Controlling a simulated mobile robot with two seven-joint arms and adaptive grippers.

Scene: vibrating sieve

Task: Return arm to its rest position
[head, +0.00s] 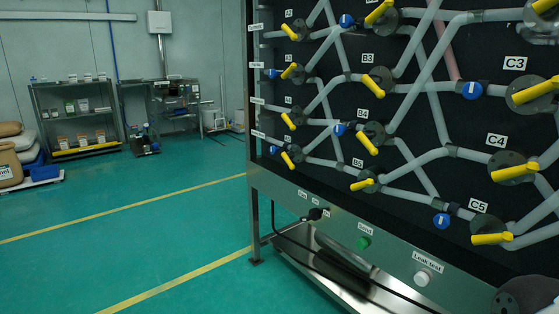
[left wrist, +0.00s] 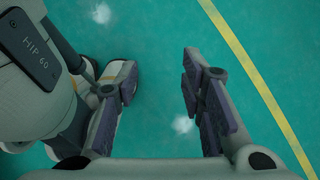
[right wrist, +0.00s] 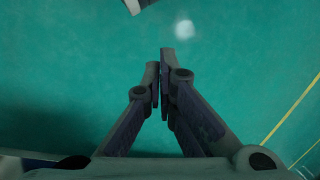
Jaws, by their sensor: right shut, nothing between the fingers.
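My left gripper (left wrist: 159,78) shows in the left wrist view with its two fingers wide apart and nothing between them. Green floor lies below it, and a grey part of my own body is close on its left. My right gripper (right wrist: 159,72) shows in the right wrist view with its fingertips together and nothing held. Only green floor lies under it. Neither gripper shows in the head view. In that view a black panel (head: 330,165) with pipes, yellow valve handles and blue tags stands on the right, apart from both grippers.
The panel's metal frame (head: 254,200) carries a green button (head: 363,243) and a white button (head: 422,277), with a steel tray (head: 322,262) below. A shelf (head: 78,115) and workbench (head: 170,112) stand at the back wall. The green floor (head: 130,235) at the left is clear, with yellow lines.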

